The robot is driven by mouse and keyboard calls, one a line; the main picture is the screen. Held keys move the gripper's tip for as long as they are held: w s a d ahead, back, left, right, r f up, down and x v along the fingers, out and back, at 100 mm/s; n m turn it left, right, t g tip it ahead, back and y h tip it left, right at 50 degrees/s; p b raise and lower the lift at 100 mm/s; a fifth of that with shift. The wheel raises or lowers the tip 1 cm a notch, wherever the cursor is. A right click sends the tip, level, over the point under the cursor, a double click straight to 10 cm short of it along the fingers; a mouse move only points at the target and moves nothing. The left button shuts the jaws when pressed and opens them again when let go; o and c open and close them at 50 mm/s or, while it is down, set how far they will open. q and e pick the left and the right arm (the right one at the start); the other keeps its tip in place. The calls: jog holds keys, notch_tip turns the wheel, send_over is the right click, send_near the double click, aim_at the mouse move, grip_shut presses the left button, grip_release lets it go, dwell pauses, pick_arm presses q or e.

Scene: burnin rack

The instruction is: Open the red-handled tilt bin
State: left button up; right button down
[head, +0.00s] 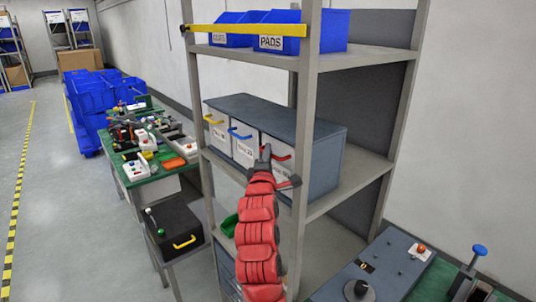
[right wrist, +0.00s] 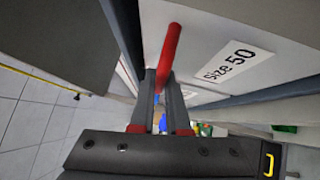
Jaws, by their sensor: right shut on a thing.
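The red-handled tilt bin (head: 272,146) is the right one of three white-fronted bins in a grey cabinet on the rack's middle shelf. Its red handle (head: 283,157) shows beside my right gripper (head: 268,163). In the right wrist view the red handle (right wrist: 171,50) runs between the tips of my right gripper (right wrist: 160,80), which is shut on it. The bin's white front (right wrist: 205,35) bears a label reading "Size 50". The front looks about in line with its neighbours; any small tilt is hard to tell. My left gripper is out of view.
Bins with a yellow handle (head: 214,119) and a blue handle (head: 240,133) sit left of the red one. A rack post (head: 304,150) stands close right of my gripper. Blue bins (head: 325,28) are above. A green-topped bench (head: 150,185) stands left.

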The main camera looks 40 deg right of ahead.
jog(key=shift+f, duration=0.1)
dwell(0.7)
jog(key=a+f+n+t+y+b, duration=0.1)
jog(key=a+f+n+t+b, duration=0.5)
jog(key=n+b, duration=0.4)
jog(key=a+t+b, duration=0.1)
jog(key=a+b, duration=0.1)
jog(key=b, duration=0.3)
jog(key=shift+s+a+f+n+t, duration=0.25)
jog(key=shift+s+a+n+t, duration=0.05)
jog(key=shift+s+a, duration=0.05)
jog(key=c, duration=0.9)
grip_release()
jog(key=shift+s+y, duration=0.1)
jog(key=shift+y, duration=0.3)
